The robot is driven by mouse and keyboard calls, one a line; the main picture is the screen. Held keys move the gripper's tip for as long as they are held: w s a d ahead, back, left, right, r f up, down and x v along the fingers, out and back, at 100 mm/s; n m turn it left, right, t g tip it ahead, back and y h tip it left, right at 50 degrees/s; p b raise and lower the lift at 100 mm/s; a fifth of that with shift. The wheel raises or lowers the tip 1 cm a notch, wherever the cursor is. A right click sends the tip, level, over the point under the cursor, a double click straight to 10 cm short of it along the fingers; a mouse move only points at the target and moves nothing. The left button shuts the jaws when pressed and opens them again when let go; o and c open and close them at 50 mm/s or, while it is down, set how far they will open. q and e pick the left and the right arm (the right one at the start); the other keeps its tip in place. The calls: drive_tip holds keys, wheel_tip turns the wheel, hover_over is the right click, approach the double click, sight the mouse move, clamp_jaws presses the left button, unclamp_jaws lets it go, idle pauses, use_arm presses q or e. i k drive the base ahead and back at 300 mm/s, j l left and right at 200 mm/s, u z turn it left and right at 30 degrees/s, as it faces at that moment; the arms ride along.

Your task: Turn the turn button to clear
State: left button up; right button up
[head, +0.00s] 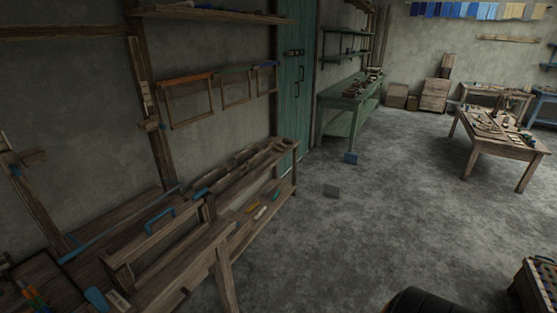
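I cannot make out a turn button for certain. The wooden loom frame (125,262) with a blue handle (159,219) stands at the lower left. Neither of my grippers shows in the head view.
A long wooden bench (290,152) runs along the left wall, with tools on its lower shelf. A teal door (294,85) and a green table (345,103) stand behind it. A wooden worktable (500,150) is at the right.

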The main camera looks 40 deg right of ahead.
sight(196, 197)
drive_tip(key=i+l+z, duration=0.65)
drive_tip(key=i, duration=0.15)
drive_tip(key=i+l+z, duration=0.15)
drive_tip(key=i+z, duration=0.15)
drive_tip(key=i, duration=0.15)
drive_tip(key=i+l, duration=0.1)
drive_tip(key=i, duration=0.15)
